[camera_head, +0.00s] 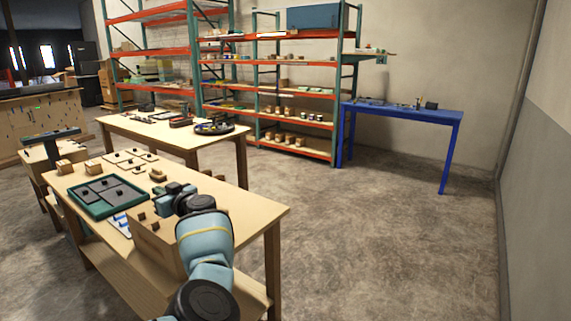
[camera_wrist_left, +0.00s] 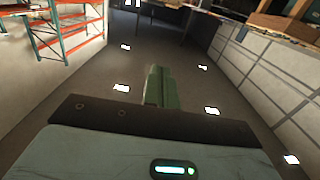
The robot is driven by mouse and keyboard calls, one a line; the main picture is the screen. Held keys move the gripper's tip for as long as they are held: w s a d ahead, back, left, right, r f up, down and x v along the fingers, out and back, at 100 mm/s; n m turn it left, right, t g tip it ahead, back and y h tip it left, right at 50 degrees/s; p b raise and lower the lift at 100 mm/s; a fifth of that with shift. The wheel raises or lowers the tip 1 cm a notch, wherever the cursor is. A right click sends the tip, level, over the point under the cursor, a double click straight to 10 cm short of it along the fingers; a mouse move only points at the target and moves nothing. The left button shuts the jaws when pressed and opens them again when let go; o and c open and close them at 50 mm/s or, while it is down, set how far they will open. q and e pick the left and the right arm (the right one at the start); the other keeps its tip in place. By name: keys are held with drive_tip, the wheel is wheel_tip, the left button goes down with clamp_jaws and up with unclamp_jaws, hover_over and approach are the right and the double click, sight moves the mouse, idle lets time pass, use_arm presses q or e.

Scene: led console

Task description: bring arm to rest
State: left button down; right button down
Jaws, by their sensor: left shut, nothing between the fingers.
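My left arm reaches in from the bottom of the head view over the near wooden table (camera_head: 250,206). Its blue and black wrist is bent over the right part of the table. My left gripper (camera_head: 165,189) is small and partly lost against the table items there. In the left wrist view its green fingers (camera_wrist_left: 162,88) are together, with nothing between them. A light wooden box-like console (camera_head: 155,246) with small dark knobs stands beside and partly behind the arm. Whether the gripper touches anything is not clear. My right gripper is not in view.
A green tray (camera_head: 73,199) with dark panels, wooden blocks (camera_head: 93,167) and small boards lie on the near table. A second wooden table (camera_head: 174,134), orange-and-green shelving (camera_head: 297,121) and a blue table (camera_head: 405,112) stand behind. The floor (camera_head: 380,240) to the right is clear.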

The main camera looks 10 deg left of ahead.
use_arm(q)
drive_tip(key=s+a+f+m+t, duration=0.3)
drive_tip(key=s+f+m+t, duration=0.25)
drive_tip(key=f, duration=0.35)
drive_tip(key=s+d+f+m+t+h, duration=0.4)
drive_tip(key=s+d+f+m+h, duration=0.65)
drive_tip(key=f, duration=0.55)
drive_tip(key=s+d+f+g+h, duration=0.2)
drive_tip(key=s+d+f, duration=0.2)
drive_tip(key=s+d, duration=0.3)
drive_tip(key=s+d+f+g+h, duration=0.2)
drive_tip(key=s+d+f, duration=0.3)
drive_tip(key=s+d, duration=0.3)
drive_tip(key=s+d+f+g+h, duration=0.3)
drive_tip(key=s+d+f, duration=0.2)
drive_tip(key=s, duration=0.8)
drive_tip(key=d, duration=0.3)
drive_tip(key=shift+s+h, duration=0.3)
drive_tip(key=shift+h, duration=0.05)
